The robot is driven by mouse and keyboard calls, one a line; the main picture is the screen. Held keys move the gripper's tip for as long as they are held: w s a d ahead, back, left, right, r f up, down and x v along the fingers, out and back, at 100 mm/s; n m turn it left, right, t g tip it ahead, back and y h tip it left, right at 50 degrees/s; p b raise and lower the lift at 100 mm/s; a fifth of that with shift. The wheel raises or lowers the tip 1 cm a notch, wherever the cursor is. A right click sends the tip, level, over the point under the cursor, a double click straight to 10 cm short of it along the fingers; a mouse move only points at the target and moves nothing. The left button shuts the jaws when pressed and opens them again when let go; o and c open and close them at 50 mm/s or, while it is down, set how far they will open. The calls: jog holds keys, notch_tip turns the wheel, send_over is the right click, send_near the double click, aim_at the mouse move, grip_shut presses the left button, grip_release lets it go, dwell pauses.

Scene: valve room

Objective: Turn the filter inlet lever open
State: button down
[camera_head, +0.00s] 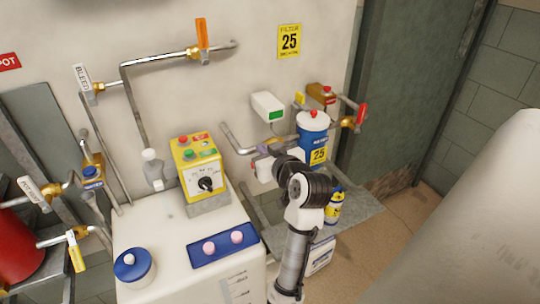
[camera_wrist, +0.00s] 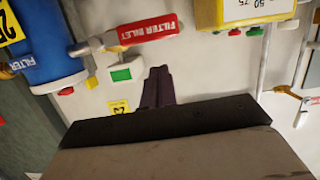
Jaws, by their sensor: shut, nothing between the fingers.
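The filter inlet lever (camera_wrist: 148,33) is a red handle with white "FILTER INLET" lettering in the wrist view. It lies nearly level across the upper middle, running right from a metal fitting beside the blue filter housing (camera_wrist: 45,45). My gripper (camera_wrist: 158,75) is shut and empty; its dark purple fingers show below the lever in that picture, apart from it there. In the head view, my gripper (camera_head: 266,148) is just left of the blue filter housing (camera_head: 312,135). I cannot make out the inlet lever there; my gripper and arm cover that area.
A yellow control box (camera_head: 199,165) stands on the white tank left of my gripper. A white box with a green panel (camera_head: 268,107) is on the wall behind. Another red lever (camera_head: 361,115) is right of the filter.

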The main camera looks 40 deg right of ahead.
jog(key=r+b+v, duration=0.1)
jog(key=b+v, duration=0.1)
jog(key=v, duration=0.8)
jog(key=shift+r, duration=0.15)
jog(key=shift+s, duration=0.1)
